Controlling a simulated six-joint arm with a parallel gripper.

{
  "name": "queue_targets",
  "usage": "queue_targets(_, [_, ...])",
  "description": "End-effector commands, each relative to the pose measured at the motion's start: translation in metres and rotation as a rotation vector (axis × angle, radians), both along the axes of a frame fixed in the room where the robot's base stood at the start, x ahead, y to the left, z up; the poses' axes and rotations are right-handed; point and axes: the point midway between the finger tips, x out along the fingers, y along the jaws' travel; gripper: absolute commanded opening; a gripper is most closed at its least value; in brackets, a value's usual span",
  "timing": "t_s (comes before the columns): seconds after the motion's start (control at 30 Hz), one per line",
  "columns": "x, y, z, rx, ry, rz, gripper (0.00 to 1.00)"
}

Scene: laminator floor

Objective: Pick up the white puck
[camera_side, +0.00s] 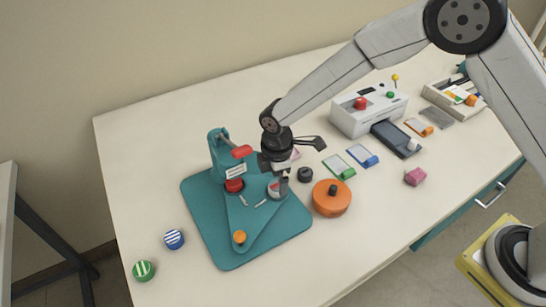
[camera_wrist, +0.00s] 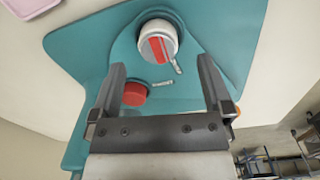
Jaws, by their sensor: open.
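The white puck (camera_wrist: 158,42), a white round piece with a red and white top, sits on the teal press (camera_wrist: 215,40) in the wrist view. In the side view the puck (camera_side: 273,189) shows only partly, on the right of the press plate (camera_side: 225,250), with my gripper in front of it. My gripper (camera_side: 277,176) is low over the plate, close to the puck. In the wrist view my gripper (camera_wrist: 164,68) has its two fingers wide apart with nothing between their tips. The puck lies beyond the tips, roughly centred between them.
A red round part (camera_side: 234,186) sits under the press lever (camera_side: 242,151). Blue-striped (camera_side: 174,239) and green-striped (camera_side: 144,271) pucks lie at the left. An orange round container (camera_side: 332,198) and a black piece (camera_side: 305,174) stand just right of the press.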

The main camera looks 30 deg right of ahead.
Motion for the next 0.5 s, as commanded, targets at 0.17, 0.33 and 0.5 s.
queue_targets(0.17, [0.002,-0.001,-0.02,0.0,0.001,0.0,1.0])
queue_targets(0.33, [0.002,0.0,-0.032,0.001,-0.001,0.0,1.0])
queue_targets(0.5, [0.002,0.0,-0.035,0.002,-0.002,0.0,1.0])
